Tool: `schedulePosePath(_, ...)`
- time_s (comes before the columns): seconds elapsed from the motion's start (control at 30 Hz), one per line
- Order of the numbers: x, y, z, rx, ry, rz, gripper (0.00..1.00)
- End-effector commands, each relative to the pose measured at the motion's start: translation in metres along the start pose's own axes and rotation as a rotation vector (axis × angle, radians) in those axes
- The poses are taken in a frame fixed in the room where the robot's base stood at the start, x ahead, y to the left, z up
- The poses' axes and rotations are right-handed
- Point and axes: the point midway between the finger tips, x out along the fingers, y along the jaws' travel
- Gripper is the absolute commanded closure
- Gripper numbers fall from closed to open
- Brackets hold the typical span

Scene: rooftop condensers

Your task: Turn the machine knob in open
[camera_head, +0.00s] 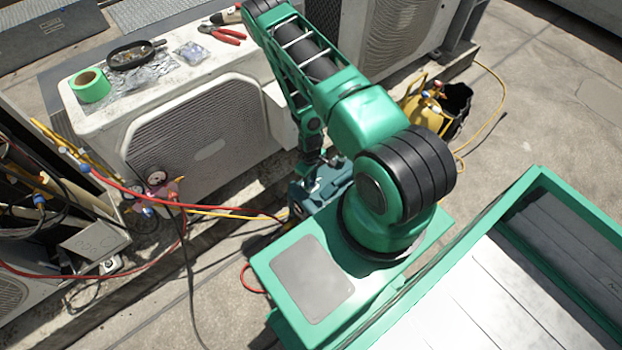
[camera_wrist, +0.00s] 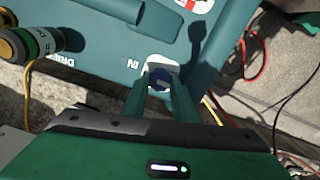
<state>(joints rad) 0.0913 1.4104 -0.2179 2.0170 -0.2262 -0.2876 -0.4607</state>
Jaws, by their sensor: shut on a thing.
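The teal machine (camera_wrist: 100,50) fills the upper part of the wrist view, with white lettering that includes "IN". It is partly hidden behind my arm in the head view (camera_head: 325,190). The blue knob (camera_wrist: 160,78) sits in a pale recess beside the "IN" lettering. My gripper (camera_wrist: 160,84) has its two green fingers on either side of the knob and is shut on it. The fingers hide the knob's sides, and its exact angle is hard to tell. In the head view, my arm hides the knob.
Red and yellow hoses (camera_head: 235,212) run from gauges (camera_head: 155,180) to the machine's left. A white condenser (camera_head: 200,130) stands behind, with green tape (camera_head: 90,85) and red pliers (camera_head: 222,33) on top. A yellow tank (camera_head: 425,105) stands to the right.

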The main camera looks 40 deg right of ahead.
Motion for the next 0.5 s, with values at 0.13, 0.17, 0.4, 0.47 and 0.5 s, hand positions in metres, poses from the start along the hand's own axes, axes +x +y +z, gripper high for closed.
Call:
schedulePosePath(0.13, -0.0005, 0.0010, -0.0014, 0.000, 0.003, 0.002, 0.72)
schedulePosePath(0.17, -0.0005, 0.0009, -0.0014, 0.000, 0.003, 0.002, 0.65)
schedulePosePath(0.4, -0.0002, 0.0005, -0.0006, 0.001, 0.001, 0.001, 0.56)
schedulePosePath(0.47, -0.0002, 0.0005, -0.0005, 0.001, 0.001, 0.001, 0.56)
schedulePosePath(0.5, -0.0007, 0.0004, -0.0005, 0.001, 0.001, 0.001, 0.56)
